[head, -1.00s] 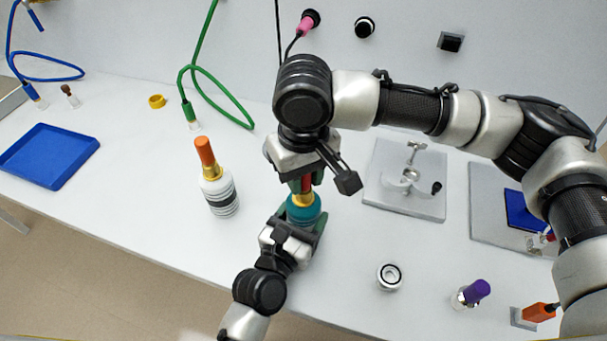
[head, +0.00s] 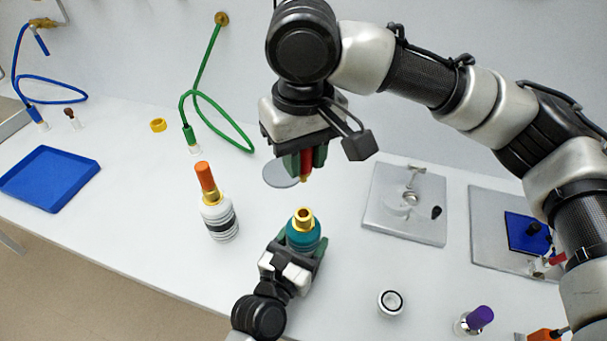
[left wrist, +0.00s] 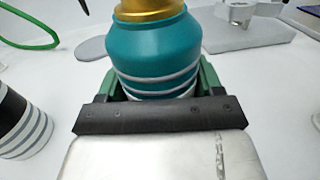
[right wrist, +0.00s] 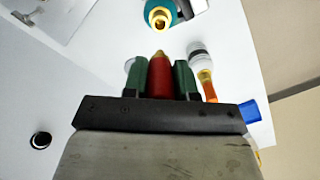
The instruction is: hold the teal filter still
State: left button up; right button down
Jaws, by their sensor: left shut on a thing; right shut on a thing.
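The teal filter (head: 303,236) has a gold open neck on top and stands upright. My left gripper (head: 300,250) is shut around its body; the left wrist view shows the teal body (left wrist: 155,50) with grey rings between the green fingers. My right gripper (head: 306,162) is shut on a red piece with a gold tip (head: 305,165), held above the filter and apart from it. The right wrist view shows the red piece (right wrist: 160,78) between the green fingers, with the filter's gold neck (right wrist: 159,18) beyond.
A white bottle with black bands and an orange top (head: 219,215) stands left of the filter. A grey disc (head: 280,174) lies behind it. A blue tray (head: 50,178), a metal fixture plate (head: 385,215), a white ring (head: 391,301) and a purple-topped vial (head: 478,319) are around the bench.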

jog(key=shift+r, duration=3.45)
pick_arm(q)
jog(key=o, duration=1.1)
